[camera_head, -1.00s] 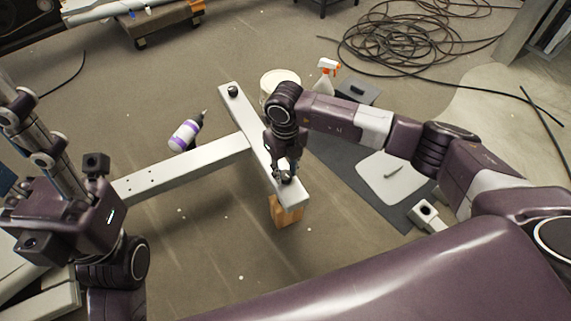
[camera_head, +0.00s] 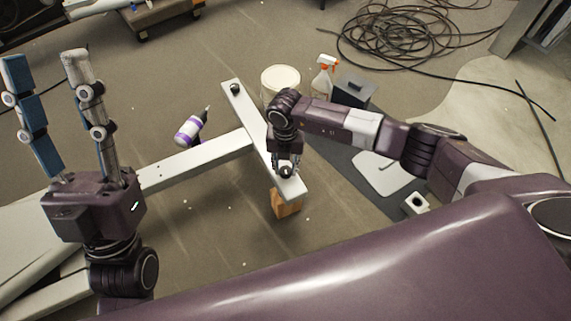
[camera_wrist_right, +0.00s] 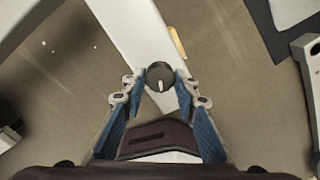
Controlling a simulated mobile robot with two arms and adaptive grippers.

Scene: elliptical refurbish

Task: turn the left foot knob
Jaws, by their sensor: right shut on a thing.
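A pale T-shaped foot frame (camera_head: 200,161) lies across the floor, with its crossbar running from upper left to lower right. A round black knob (camera_head: 286,172) sits at the near end of the crossbar, and a second black knob (camera_head: 235,88) at the far end. My right gripper (camera_head: 285,168) points down and is shut on the near knob. In the right wrist view the fingertips (camera_wrist_right: 160,84) sit either side of the dark knob (camera_wrist_right: 160,73), which bears a white mark. My left gripper (camera_head: 46,62) is raised at the left, fingers wide apart and empty.
A wooden block (camera_head: 285,204) is under the crossbar's near end. A white bucket (camera_head: 280,80), a spray bottle (camera_head: 323,76) and a dark mat (camera_head: 345,181) are to the right. Coiled cable (camera_head: 405,35) lies behind.

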